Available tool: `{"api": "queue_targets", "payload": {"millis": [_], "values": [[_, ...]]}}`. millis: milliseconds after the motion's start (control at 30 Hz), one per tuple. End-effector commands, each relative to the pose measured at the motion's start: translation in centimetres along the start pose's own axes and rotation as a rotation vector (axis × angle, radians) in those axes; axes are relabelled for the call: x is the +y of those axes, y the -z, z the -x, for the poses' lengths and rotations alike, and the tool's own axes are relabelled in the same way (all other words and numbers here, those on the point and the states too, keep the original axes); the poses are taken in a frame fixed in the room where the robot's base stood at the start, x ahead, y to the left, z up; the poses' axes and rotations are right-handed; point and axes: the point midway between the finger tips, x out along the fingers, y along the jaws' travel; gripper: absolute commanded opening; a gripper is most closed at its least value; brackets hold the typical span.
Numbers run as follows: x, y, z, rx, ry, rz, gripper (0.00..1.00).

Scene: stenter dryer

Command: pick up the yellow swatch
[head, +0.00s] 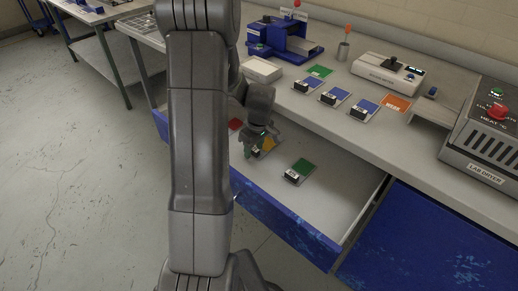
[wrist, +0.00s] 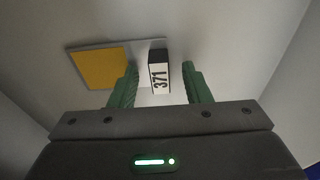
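The yellow swatch (wrist: 98,68) lies flat on its pale card in the open drawer, with a block marked 371 (wrist: 159,78) at one end. In the head view the yellow swatch (head: 268,143) is partly hidden by my gripper (head: 257,145). In the wrist view my gripper (wrist: 160,75) is open, its green fingers on either side of the block. Gaps show between each finger and the block. I cannot tell how far the fingertips are above the drawer floor.
The worktop above carries several blue swatches, an orange card (head: 394,102) and a lab dryer (head: 485,130).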

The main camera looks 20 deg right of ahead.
Motion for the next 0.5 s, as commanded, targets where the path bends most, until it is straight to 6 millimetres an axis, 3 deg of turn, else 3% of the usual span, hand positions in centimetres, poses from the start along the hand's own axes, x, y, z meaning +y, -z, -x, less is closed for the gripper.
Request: {"api": "queue_targets", "payload": {"millis": [33, 200, 233, 500], "values": [[0.0, 0.0, 0.01, 0.0, 0.0, 0.0, 0.36], [0.0, 0.0, 0.03, 0.0, 0.0, 0.0, 0.02], [0.0, 0.0, 0.03, 0.0, 0.0, 0.0, 0.0], [0.02, 0.03, 0.19, 0.001, -0.001, 0.0, 0.0]]}}
